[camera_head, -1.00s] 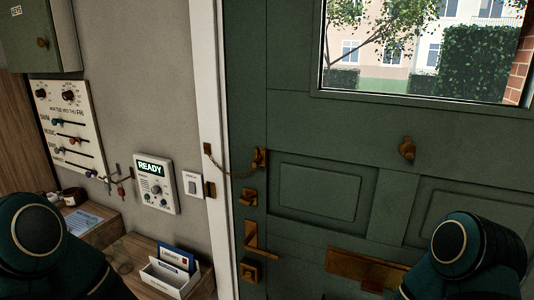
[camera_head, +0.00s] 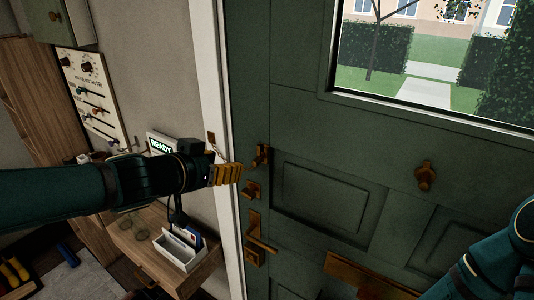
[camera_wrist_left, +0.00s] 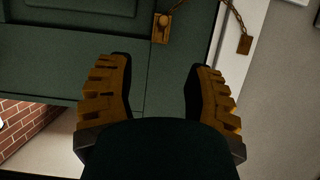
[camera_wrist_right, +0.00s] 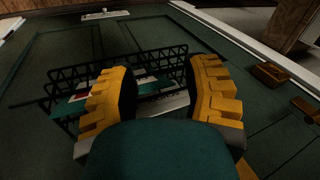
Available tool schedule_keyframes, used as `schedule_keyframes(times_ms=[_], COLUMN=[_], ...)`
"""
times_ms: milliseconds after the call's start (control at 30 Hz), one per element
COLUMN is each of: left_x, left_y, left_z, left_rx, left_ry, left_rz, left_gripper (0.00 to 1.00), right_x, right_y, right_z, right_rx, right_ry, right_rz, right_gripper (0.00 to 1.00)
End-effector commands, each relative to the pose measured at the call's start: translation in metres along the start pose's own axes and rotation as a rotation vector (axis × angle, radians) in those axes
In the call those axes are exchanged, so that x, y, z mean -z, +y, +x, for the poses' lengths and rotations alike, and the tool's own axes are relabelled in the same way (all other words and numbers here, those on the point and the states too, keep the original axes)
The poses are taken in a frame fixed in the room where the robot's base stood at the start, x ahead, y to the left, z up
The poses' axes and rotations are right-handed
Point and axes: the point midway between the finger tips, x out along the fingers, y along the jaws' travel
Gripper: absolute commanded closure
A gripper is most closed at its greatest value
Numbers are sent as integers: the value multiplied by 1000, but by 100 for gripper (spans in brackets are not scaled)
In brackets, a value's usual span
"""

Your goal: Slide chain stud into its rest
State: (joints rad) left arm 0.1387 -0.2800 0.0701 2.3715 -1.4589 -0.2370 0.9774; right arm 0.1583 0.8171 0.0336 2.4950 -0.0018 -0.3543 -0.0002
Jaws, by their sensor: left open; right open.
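The brass chain fitting (camera_head: 262,156) is on the green door near its left edge. It also shows in the left wrist view (camera_wrist_left: 163,28), with the chain (camera_wrist_left: 186,6) running from it to the anchor plate (camera_wrist_left: 244,44) on the white frame. The stud is too small to tell apart from its rest. My left gripper (camera_head: 236,174) is in front of the frame, just left of the fitting, covering part of the chain. In the left wrist view its fingers (camera_wrist_left: 161,68) are open and empty, short of the fitting. My right gripper (camera_wrist_right: 163,66) is open and empty.
Below the fitting are a brass latch (camera_head: 251,190) and a lever handle (camera_head: 258,240). A black wire cage (camera_wrist_right: 165,62) with papers is beyond my right fingers.

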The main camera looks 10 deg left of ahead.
Motion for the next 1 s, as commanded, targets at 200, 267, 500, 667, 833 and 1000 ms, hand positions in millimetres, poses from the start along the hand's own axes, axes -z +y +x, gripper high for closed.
schedule_keyframes(times_ms=[200, 267, 500, 667, 833, 1000], left_x=[-2, -2, -2, -2, -2, -4], left_y=[0, 0, 0, 0, 0, 0], left_z=[20, 26, 52, 70, 82, 88], left_rx=[-2, -1, -2, -3, -2, -1], left_ry=[-3, -4, -3, -2, -2, -1], left_rz=[-1, -3, -4, -2, -1, -2], left_gripper=[48, 48, 48, 48, 48, 48], right_x=[0, 0, 0, 0, 0, 0], right_y=[0, 0, 0, 0, 0, 1], right_z=[0, 0, 0, 1, 1, 4], right_rx=[0, 0, 0, 0, 0, 0], right_ry=[0, 0, 0, 0, 0, 1], right_rz=[0, 0, 0, 0, 0, 0], right_gripper=[52, 52, 52, 52, 52, 52])
